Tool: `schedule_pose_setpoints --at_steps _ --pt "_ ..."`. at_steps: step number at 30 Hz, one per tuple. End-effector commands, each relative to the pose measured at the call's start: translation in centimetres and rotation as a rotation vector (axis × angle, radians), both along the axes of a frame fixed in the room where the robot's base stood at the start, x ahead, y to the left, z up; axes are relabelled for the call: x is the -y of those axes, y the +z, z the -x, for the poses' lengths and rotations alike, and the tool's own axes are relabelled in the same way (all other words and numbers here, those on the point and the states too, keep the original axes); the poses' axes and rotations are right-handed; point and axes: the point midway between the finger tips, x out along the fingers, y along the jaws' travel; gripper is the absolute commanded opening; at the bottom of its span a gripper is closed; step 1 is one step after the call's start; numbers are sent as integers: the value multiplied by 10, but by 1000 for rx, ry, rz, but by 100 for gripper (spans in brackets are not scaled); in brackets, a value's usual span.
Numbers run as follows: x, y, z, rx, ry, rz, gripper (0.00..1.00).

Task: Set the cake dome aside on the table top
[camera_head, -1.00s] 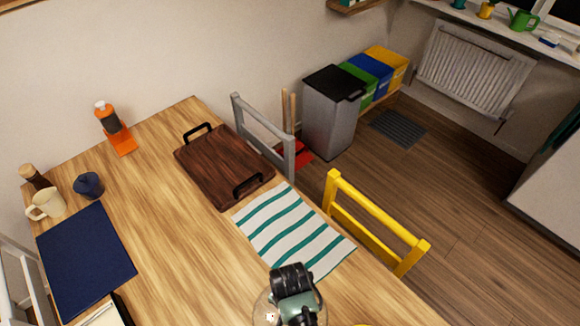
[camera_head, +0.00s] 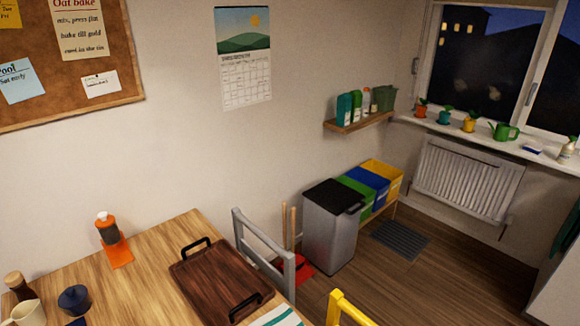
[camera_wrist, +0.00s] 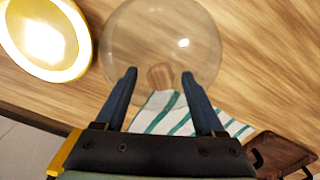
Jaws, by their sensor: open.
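The clear cake dome (camera_wrist: 150,28) shows in the wrist view over the wooden table top (camera_wrist: 262,60), beside a round yellow-rimmed plate or stand (camera_wrist: 84,62) with a bright top. Wood grain shows through the dome; I cannot tell for certain whether its rim rests on the table. Its brownish knob (camera_wrist: 161,77) lies between my fingertips. My gripper (camera_wrist: 159,75) is open, one finger on each side of the knob, with gaps visible. The head view now shows neither the dome nor my gripper.
A striped cloth (camera_wrist: 170,115) lies close to the dome. A dark wooden tray (camera_head: 222,283) with black handles lies beyond it. Grey (camera_head: 262,240) and yellow (camera_head: 350,308) chairs line the table edge.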

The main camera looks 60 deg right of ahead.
Motion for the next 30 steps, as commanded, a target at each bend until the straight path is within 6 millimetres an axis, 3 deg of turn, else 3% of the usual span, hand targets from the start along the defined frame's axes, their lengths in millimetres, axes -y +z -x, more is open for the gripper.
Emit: schedule_pose_setpoints --at_steps 8,21,30 --pt "0 11 -1 1 0 1 71" --pt "1 92 -1 3 1 2 71" --pt "0 123 0 1 -1 0 71"
